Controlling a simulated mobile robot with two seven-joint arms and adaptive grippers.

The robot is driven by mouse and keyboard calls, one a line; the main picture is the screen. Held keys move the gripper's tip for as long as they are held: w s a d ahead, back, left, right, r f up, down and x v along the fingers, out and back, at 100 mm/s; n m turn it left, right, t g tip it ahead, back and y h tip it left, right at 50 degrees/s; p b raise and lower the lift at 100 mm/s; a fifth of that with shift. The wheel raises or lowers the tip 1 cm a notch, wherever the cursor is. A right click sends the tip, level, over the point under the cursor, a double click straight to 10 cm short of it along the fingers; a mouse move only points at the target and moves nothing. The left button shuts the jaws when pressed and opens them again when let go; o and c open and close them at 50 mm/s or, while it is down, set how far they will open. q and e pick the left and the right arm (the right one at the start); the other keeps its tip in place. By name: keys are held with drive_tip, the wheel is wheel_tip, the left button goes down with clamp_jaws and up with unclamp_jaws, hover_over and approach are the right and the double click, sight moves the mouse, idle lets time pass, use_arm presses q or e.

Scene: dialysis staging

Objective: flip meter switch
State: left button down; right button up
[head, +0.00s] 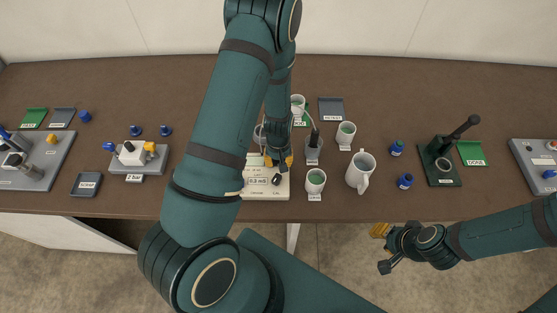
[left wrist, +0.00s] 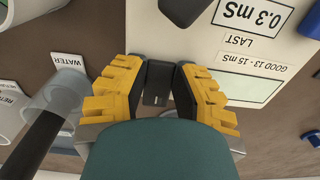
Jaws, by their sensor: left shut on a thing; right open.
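The cream meter (head: 262,192) lies on the table below my left arm. In the left wrist view the meter (left wrist: 225,62) shows a 0.3 mS reading and the words LAST and GOOD 13-15 mS. My left gripper (head: 276,161) is at the meter's far side. In the left wrist view its yellow fingers (left wrist: 160,88) are shut on a small dark block (left wrist: 158,82), apparently the meter switch. The fingers hide its sides and base. A dark knob (head: 277,179) sits on the meter. My right gripper (head: 379,248) is open and empty, in front of the table edge.
A grey cup (head: 313,150) holds a dark probe with a cable. White cups (head: 315,182) and a white jug (head: 360,172) stand to the meter's right. My left arm hides part of the table.

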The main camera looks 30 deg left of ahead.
use_arm(q)
drive_tip(key=shift+w+g+h, duration=0.1)
drive_tip(key=shift+g+h, duration=0.5)
drive_tip(key=shift+g, duration=0.3)
drive_tip(key=shift+w+a+r+g+h+b, duration=0.1)
drive_tip(key=shift+g+h+b, duration=0.45)
drive_tip(key=shift+g, duration=0.55)
drive_tip(key=c, duration=0.7)
unclamp_jaws()
drive_tip(key=shift+r, duration=0.15)
drive_tip(key=v, duration=1.2)
